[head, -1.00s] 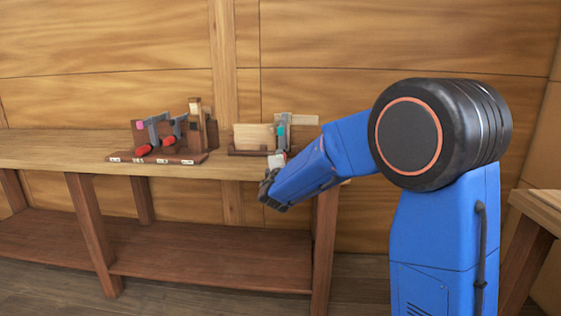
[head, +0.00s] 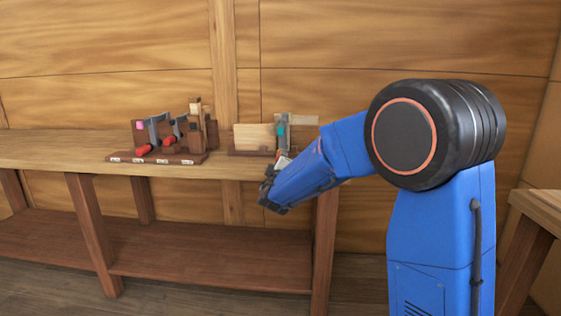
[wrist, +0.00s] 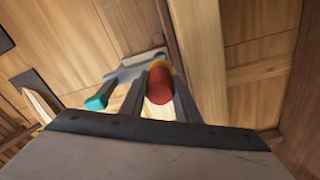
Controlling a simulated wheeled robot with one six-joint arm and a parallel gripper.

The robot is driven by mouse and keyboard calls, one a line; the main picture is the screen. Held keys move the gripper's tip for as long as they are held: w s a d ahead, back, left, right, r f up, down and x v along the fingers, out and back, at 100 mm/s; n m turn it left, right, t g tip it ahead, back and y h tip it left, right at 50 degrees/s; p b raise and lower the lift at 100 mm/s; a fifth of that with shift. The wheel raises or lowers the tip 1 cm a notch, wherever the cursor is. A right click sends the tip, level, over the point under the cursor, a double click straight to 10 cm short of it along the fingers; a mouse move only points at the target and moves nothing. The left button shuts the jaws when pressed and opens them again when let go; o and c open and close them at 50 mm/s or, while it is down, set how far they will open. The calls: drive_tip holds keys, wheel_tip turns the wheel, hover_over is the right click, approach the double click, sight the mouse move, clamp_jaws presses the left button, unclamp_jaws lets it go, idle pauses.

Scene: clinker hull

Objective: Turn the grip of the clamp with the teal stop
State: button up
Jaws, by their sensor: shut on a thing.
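The clamp with the teal stop (head: 282,130) stands at the right end of the bench, a grey bar against a pale board. In the wrist view its teal stop (wrist: 98,102) is left of my gripper and its grey bar (wrist: 135,70) lies behind. The clamp's red grip (wrist: 160,84) is between my two dark fingers. My gripper (wrist: 163,92) is shut on that red grip. In the head view my wrist partly hides the grip and the fingers.
The pale board (head: 253,136) stands on the wooden bench (head: 60,150). Left of it, a dark rack (head: 155,158) holds other clamps with red grips, one with a pink stop (head: 140,124). The bench top between them is mostly clear. The wooden wall is close behind.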

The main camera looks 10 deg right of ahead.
drive_tip(key=shift+f, duration=0.1)
idle(0.3)
drive_tip(key=o, duration=1)
drive_tip(key=shift+o, duration=0.2)
drive_tip(key=shift+s, duration=0.1)
drive_tip(key=v, duration=1.7)
drive_tip(key=shift+s+a, duration=0.1)
